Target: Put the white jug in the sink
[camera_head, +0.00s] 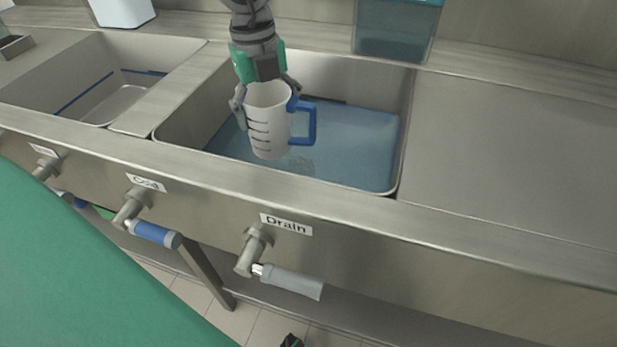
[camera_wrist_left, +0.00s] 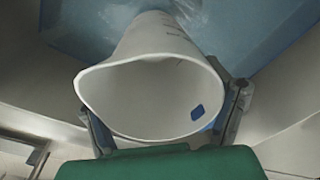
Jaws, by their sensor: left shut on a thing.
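The white jug (camera_head: 268,122) has dark measuring marks and a blue handle on its right side. My left gripper (camera_head: 266,97) is shut on the jug near its rim, one finger on each side. The jug is upright or nearly so, over the right-hand sink (camera_head: 350,140) with the blue floor. Whether its base touches the sink floor I cannot tell. In the left wrist view the jug's open mouth (camera_wrist_left: 150,95) faces the camera between the fingers, with the blue sink floor beyond. My right gripper is not in view.
A second sink (camera_head: 150,62) lies to the left, past a metal divider. A blue-tinted clear container (camera_head: 395,32) stands on the back ledge. Valve levers, one under a "Drain" label (camera_head: 286,225), stick out from the front panel. The counter at right (camera_head: 510,140) is bare.

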